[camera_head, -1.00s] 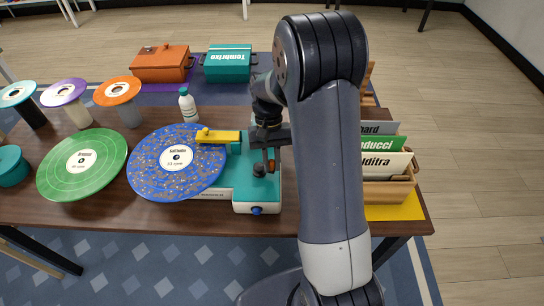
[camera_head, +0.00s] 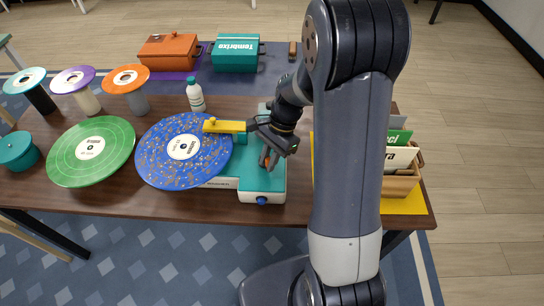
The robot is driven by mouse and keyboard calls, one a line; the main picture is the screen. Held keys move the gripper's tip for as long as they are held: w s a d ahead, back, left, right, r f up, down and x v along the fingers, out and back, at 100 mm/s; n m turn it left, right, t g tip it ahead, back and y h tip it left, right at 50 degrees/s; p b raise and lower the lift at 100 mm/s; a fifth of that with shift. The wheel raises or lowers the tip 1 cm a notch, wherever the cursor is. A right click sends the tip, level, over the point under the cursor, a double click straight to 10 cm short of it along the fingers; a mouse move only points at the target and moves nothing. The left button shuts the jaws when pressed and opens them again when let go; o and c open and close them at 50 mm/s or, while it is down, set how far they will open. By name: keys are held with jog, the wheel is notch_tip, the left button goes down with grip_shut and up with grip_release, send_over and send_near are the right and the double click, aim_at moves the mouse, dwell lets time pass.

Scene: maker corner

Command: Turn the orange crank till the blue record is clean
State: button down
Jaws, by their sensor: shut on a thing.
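The blue record (camera_head: 158,161) lies on the left of a teal and white cleaning machine (camera_head: 262,182) on the table. Brown specks are spread over much of its face, around a white label. A yellow arm (camera_head: 224,126) reaches from the machine over the record's upper right edge. My gripper (camera_head: 271,160) is above the teal top of the machine, shut on the orange crank (camera_head: 264,158). Only a small part of the crank shows; my fingers hide the rest. A blue knob (camera_head: 261,200) is on the machine's front.
A green record (camera_head: 68,160) lies to the left. Several small coloured discs on posts stand behind it, with a white bottle (camera_head: 195,95). An orange box (camera_head: 165,52) and a teal box (camera_head: 235,52) are at the back. A record crate (camera_head: 400,185) is at the right.

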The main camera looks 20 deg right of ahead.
jog(key=shift+w+a+m+t+y, duration=0.15)
jog(key=shift+a+m+t, duration=0.2)
jog(key=shift+m, duration=0.5)
jog(key=shift+s+a+m+t+y, duration=0.1)
jog(key=shift+a+m+t+y, duration=0.2)
jog(key=shift+m, duration=0.55)
jog(key=shift+h, duration=0.25)
jog(key=c, duration=1.3)
grip_release()
jog(key=shift+c, duration=0.2)
jog(key=v, duration=1)
jog(key=shift+d+r, duration=0.25)
jog(key=shift+r, duration=0.15)
